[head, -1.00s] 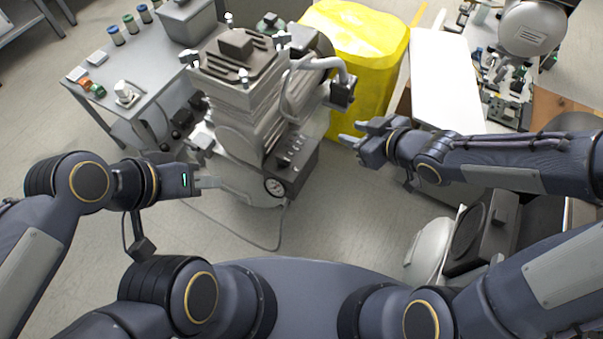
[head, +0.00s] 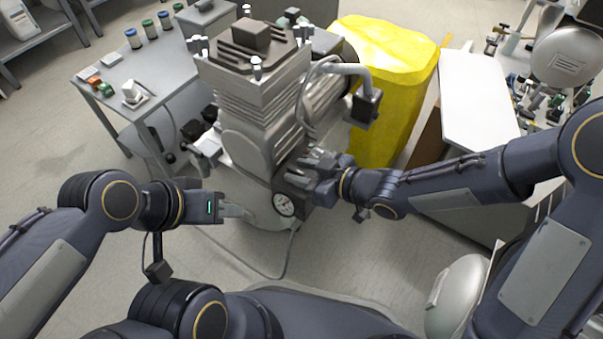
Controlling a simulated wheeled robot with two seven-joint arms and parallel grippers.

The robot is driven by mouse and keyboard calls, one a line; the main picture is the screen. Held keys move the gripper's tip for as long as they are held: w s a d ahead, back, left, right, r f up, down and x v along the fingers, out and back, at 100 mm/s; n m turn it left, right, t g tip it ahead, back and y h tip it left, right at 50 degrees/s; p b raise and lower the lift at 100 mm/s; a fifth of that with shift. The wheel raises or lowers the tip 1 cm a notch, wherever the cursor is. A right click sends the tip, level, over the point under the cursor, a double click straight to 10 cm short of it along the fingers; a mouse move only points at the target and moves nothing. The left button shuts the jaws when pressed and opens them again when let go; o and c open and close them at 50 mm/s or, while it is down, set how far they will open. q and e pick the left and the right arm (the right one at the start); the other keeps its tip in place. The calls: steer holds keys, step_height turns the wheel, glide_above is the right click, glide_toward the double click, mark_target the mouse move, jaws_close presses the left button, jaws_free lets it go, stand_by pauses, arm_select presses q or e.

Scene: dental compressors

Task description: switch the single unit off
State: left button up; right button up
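The single unit is a grey compressor (head: 262,125) with a finned motor block, standing upright on the floor in the middle of the head view. Its dark control box is at the lower right of the block, with a round pressure gauge (head: 284,204) on its near end. My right gripper (head: 300,168) is at the control box, with its fingers spread over the top. It hides the switches, and I cannot tell whether it touches them. My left gripper (head: 245,211) is near the compressor's pale tank, left of the gauge. Its fingers look empty, but their opening is unclear.
A yellow-covered bin (head: 385,75) stands right behind the compressor. A grey side table (head: 155,75) with jars and small parts is at the left. A white-topped surface (head: 478,92) is at the right. A cable (head: 285,262) lies on the floor in front.

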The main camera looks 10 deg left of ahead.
steer(key=shift+a, duration=0.1)
jaws_close()
